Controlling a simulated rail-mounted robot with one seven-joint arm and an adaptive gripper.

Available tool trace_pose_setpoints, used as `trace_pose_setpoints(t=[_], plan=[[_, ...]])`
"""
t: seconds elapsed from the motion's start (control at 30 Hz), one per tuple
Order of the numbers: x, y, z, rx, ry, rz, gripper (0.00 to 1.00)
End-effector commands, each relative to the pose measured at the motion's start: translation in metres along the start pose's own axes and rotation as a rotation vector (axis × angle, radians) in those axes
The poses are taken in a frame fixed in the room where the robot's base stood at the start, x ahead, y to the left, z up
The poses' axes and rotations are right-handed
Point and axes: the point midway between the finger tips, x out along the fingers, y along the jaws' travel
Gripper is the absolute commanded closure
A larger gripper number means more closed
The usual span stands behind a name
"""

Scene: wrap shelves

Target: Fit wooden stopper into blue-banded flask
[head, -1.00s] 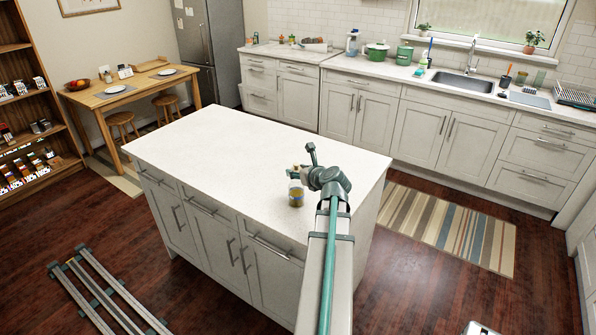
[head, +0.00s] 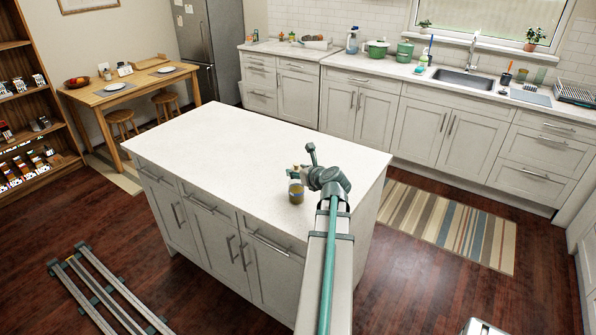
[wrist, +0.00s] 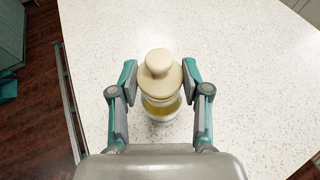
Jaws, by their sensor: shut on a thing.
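The wooden stopper (wrist: 158,66) is pale cream with a round knob on a wide disc. It sits between my gripper's fingertips (wrist: 159,75), which press on both sides of the disc. Directly below it is a clear glass flask (wrist: 160,108) with yellow contents, upright on the white counter. In the head view the flask (head: 296,191) stands near the island's front right edge, with my gripper (head: 300,173) just above it.
The white island top (head: 240,150) is otherwise clear. Its edge and the dark floor show at the left of the wrist view. A back counter with a sink (head: 462,80) and green pots (head: 378,49) stands well apart. A wooden table (head: 130,88) is at far left.

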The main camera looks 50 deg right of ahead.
Motion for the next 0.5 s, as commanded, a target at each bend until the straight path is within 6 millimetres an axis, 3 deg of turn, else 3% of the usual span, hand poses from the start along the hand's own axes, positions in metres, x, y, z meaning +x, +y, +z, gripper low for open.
trace_pose_setpoints(t=[0.5], plan=[[0.0048, -0.0001, -0.0117, 0.000, 0.000, 0.000, 0.72]])
